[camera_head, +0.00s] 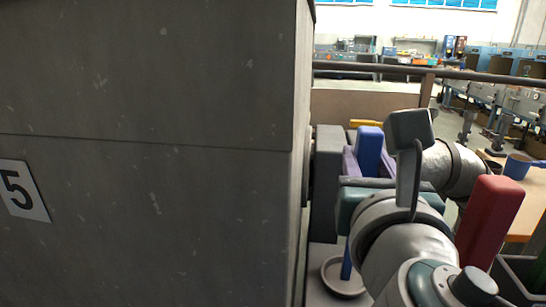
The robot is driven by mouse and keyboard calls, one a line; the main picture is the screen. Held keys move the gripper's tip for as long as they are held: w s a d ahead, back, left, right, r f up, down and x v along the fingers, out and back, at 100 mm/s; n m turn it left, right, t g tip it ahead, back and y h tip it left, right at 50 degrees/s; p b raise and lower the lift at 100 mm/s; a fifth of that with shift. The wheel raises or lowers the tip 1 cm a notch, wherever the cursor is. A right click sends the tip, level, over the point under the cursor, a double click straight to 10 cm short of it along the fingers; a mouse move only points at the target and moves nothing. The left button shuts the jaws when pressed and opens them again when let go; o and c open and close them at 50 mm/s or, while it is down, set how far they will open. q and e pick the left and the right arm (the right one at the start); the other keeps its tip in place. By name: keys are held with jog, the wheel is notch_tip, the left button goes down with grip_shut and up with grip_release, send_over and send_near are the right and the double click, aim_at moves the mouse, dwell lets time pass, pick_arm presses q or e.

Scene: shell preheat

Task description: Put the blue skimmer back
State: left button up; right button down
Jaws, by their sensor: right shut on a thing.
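The blue skimmer (369,148) shows as a blue block-shaped handle at the middle right, beside the big grey block. My right gripper (366,163) is shut on this handle, with lavender fingers beside it. Below my gripper, a thin blue rod (346,262) runs down to a round grey dish (343,279). I cannot tell whether the dish is the skimmer's own head or a separate thing under it. My right arm hides the part between handle and rod. My left gripper is not in view.
A big dark grey block (150,130) marked 5 fills the left, close to my right gripper. A red block (490,220) stands right of my arm. A yellow bar (366,123) lies behind the handle. A blue cup (517,166) sits on a wooden table at the right.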

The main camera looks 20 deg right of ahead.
jog(key=shift+f, duration=0.2)
jog(key=c, duration=0.6)
grip_release()
jog(key=shift+o, duration=0.2)
jog(key=shift+r, duration=0.1)
jog(key=shift+r, duration=0.15)
jog(key=b+v, duration=0.1)
jog(key=v, duration=1.1)
